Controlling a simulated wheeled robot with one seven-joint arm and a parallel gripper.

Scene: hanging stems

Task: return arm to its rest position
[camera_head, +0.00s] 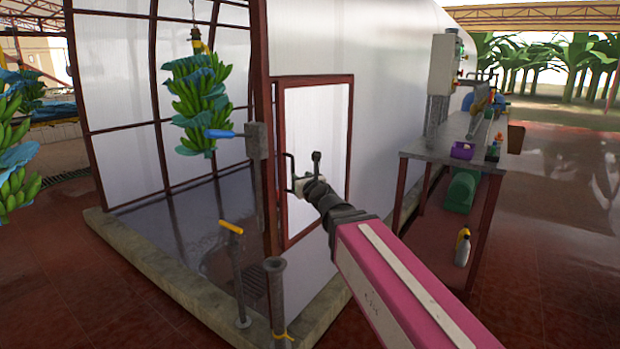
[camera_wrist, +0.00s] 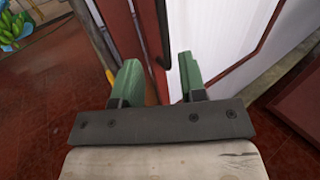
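My arm, with its pink link, reaches from the lower right of the head view towards the white door panel (camera_head: 318,130) in its dark red frame. My gripper (camera_head: 303,172) is in front of the door near its handle (camera_head: 289,172). In the wrist view, my gripper (camera_wrist: 158,64) has its two green fingers apart with nothing held between them. The dark door handle (camera_wrist: 162,32) shows just beyond the gap. I cannot tell whether a finger touches it.
A workbench (camera_head: 425,150) with a control box (camera_head: 442,65) stands at the right. A grey post (camera_head: 277,300) and a yellow-handled post (camera_head: 236,270) stand below the door. A banana bunch (camera_head: 197,100) hangs behind. Tiled floor is open at far right.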

